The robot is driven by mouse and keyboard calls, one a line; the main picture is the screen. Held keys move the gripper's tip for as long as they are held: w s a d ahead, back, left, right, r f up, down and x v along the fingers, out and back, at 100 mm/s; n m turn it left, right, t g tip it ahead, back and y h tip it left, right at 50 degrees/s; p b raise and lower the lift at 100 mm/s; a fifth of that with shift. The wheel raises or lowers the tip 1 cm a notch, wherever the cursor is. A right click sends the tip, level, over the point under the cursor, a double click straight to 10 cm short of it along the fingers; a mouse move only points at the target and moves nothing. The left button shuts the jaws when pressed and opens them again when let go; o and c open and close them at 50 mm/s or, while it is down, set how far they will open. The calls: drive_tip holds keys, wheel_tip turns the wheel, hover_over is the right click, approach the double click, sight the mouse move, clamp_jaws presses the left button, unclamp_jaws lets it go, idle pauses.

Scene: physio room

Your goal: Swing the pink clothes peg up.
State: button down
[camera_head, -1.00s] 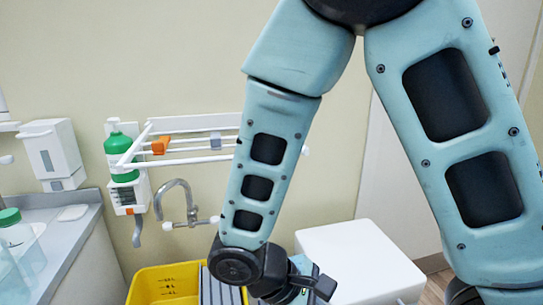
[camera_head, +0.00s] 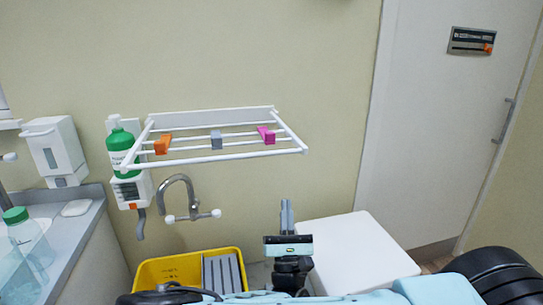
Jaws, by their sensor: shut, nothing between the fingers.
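The pink clothes peg (camera_head: 267,135) sits on the right part of the white wall rack (camera_head: 225,156), across its thin rods. An orange peg (camera_head: 162,145) and a grey peg (camera_head: 216,140) sit on the same rack to its left. My gripper (camera_head: 287,207) is low in the picture, in front of the wall and below the rack, pointing up. Its fingers are together and empty. It is well apart from the pink peg.
A yellow bin (camera_head: 160,272) and a white box top (camera_head: 362,250) stand low on either side of my gripper. The wall right of the rack is bare.

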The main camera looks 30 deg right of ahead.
sight(272, 154)
drive_tip(key=w+r+n+t+y+p, duration=0.2)
drive_tip(key=w+r+y+p, duration=0.3)
drive_tip(key=r, duration=0.6)
drive_tip(key=shift+w+r+n+p, duration=0.15)
drive_tip(key=shift+w+n+p, duration=0.15)
drive_tip(key=shift+w+n, duration=0.7)
drive_tip(key=shift+w, duration=0.1)
drive_tip(key=r+g+p, duration=0.1)
drive_tip(key=p, duration=0.4)
drive_tip(key=shift+a+r+y, duration=0.1)
drive_tip(key=shift+r+y, duration=0.2)
drive_tip(key=shift+r, duration=0.1)
drive_tip(key=shift+s, duration=0.2)
drive_tip(key=shift+f, duration=0.2)
